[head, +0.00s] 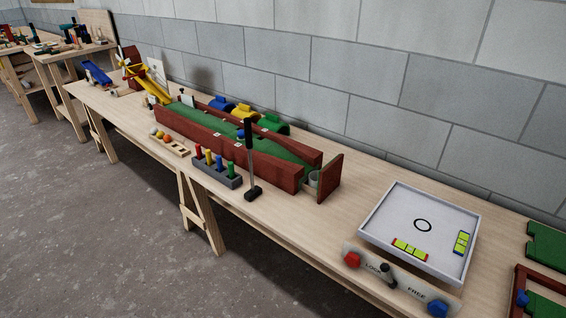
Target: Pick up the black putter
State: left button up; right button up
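The black putter (250,163) stands upright on the wooden table in the head view, near the front edge. Its thick dark grip is at the top, its thin shaft runs down, and its black head rests at the bottom on the tabletop. It stands in front of the red-brown mini-golf lane (275,170) with a green surface, and right of a grey rack with coloured pegs (216,170). Neither of my grippers is in view.
A white framed tray (395,205) with yellow-green blocks is at the right. A lever panel (400,281) lies along the front edge there. A ball holder (170,144) is left of the rack. Bare tabletop lies between putter and tray. A block wall runs behind.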

aim_at(256, 192)
jog(key=i+j+z, duration=0.45)
jog(key=z, duration=0.25)
jog(key=j, duration=0.1)
